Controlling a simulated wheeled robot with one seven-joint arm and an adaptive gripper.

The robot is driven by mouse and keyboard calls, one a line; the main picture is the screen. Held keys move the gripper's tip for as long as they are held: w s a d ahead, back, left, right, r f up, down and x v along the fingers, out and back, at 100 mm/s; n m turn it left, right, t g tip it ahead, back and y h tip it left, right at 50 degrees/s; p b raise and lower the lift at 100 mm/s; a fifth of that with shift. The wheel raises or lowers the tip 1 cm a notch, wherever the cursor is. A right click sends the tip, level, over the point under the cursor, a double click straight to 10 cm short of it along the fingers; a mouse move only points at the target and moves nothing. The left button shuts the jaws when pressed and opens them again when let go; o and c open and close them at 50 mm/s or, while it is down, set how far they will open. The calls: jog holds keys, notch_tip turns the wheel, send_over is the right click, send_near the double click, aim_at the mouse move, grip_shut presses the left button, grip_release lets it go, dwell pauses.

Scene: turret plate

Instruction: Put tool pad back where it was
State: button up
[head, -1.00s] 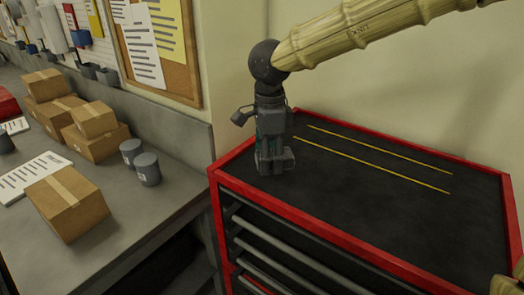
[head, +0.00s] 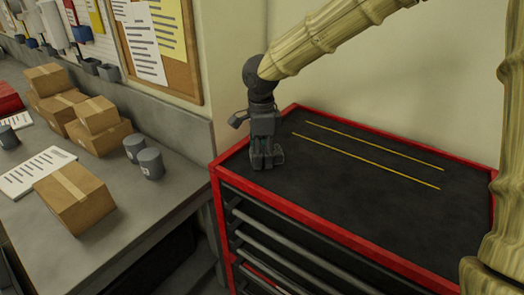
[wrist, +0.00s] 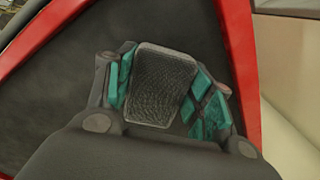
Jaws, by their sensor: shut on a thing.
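The tool pad (wrist: 160,85) is a dark grey block with a rough, leathery face. In the wrist view it sits between the teal-padded fingers of my gripper (wrist: 162,98), which is shut on it. In the head view my gripper (head: 265,155) points down at the left end of the black top of a red tool chest (head: 340,215). The pad is hard to make out there among the dark fingers. I cannot tell whether it touches the chest top or hangs just above it.
Two yellow strips (head: 365,160) run along the chest top, right of my gripper; the rest is bare. A raised red rim (head: 330,231) edges it. A grey bench (head: 150,205) at left holds cardboard boxes (head: 75,197) and grey cups (head: 150,163). A wall stands behind.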

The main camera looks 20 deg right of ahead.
jog(key=shift+w+d+f, duration=0.1)
jog(key=shift+w+f, duration=0.05)
jog(key=shift+f, duration=0.05)
jog(key=o, duration=1.3)
jog(key=shift+r, duration=0.1)
jog(key=shift+o, duration=0.2)
notch_tip(320, 180, up, 12)
jog(key=b, duration=0.2)
jog(key=shift+b, duration=0.35)
